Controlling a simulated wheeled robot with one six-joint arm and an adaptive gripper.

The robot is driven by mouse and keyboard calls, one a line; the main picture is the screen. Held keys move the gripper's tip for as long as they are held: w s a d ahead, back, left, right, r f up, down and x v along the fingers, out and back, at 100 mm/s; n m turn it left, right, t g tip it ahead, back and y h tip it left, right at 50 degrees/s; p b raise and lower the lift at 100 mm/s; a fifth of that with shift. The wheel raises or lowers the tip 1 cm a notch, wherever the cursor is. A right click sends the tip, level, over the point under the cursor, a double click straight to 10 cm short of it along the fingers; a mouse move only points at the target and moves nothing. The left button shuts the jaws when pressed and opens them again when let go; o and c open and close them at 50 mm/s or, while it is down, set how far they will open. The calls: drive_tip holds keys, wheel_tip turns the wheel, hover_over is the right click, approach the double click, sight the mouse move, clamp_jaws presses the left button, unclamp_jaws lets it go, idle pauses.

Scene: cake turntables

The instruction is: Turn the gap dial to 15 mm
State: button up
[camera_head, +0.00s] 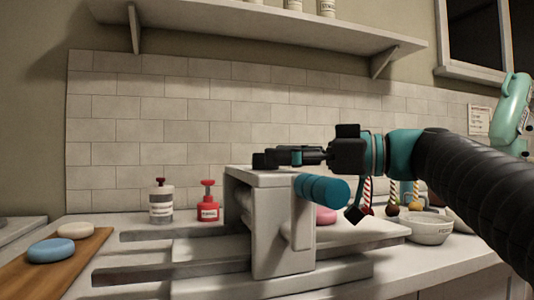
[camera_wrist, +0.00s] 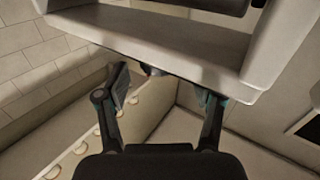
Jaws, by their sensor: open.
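A grey machine (camera_head: 272,230) with an upright housing stands on the counter. A blue cylinder (camera_head: 322,190) sticks out at its front. A small dark block (camera_head: 262,160) shows at the left end of the housing top, right at my gripper's tip; I cannot tell whether it is the dial. No dial scale or number can be read. My gripper (camera_head: 282,157) lies level just above the housing top and points left. In the wrist view my gripper (camera_wrist: 163,82) is open, its fingers apart beside the grey housing (camera_wrist: 170,40). A small dark part (camera_wrist: 152,70) shows between them, partly hidden.
A red bottle (camera_head: 208,206) and a grey-labelled bottle (camera_head: 161,203) stand behind the machine at left. A wooden board (camera_head: 70,270) with two round pucks is at far left. A white bowl (camera_head: 428,229) stands at right. A shelf (camera_head: 250,25) hangs above.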

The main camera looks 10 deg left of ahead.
drive_tip(key=shift+a, duration=1.55)
drive_tip(key=shift+w, duration=0.1)
drive_tip(key=c, duration=1.2)
